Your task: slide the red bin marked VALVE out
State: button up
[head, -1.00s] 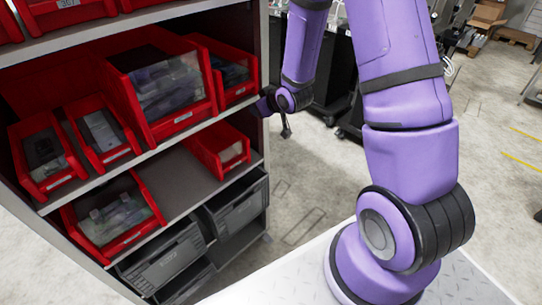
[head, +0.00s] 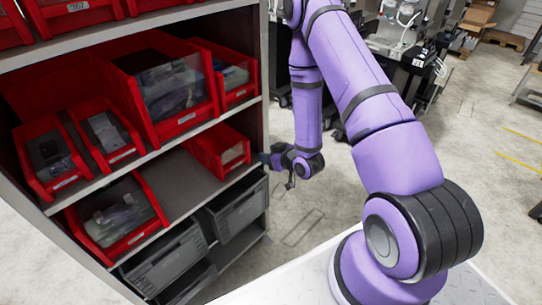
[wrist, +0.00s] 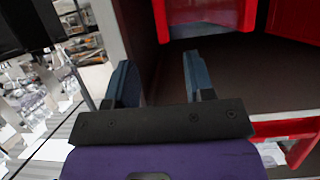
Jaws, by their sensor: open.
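Several red bins stand on the shelf unit, and I cannot read the word VALVE on any label. A small red bin (head: 219,150) sits at the right end of the lower shelf in the head view, with a clear front window. My gripper (head: 267,159) is just right of this bin, by the shelf's right upright, apart from it as far as I can see. In the wrist view my gripper (wrist: 157,80) has its two blue-grey fingers spread with nothing between them. Beyond the fingers there is a red bin (wrist: 205,14) above a dark shelf surface.
Another red bin (head: 113,213) stands at the left of the lower shelf, with bare shelf between. Grey crates (head: 165,262) are below. Black equipment stands behind my arm.

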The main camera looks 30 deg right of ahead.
aim_at(249, 149)
jog(key=shift+f, duration=0.1)
dwell(0.3)
jog(key=x, duration=1)
jog(key=shift+w+a+f, duration=0.1)
jog(key=shift+w+f, duration=0.05)
jog(key=shift+w, duration=0.2)
grip_shut()
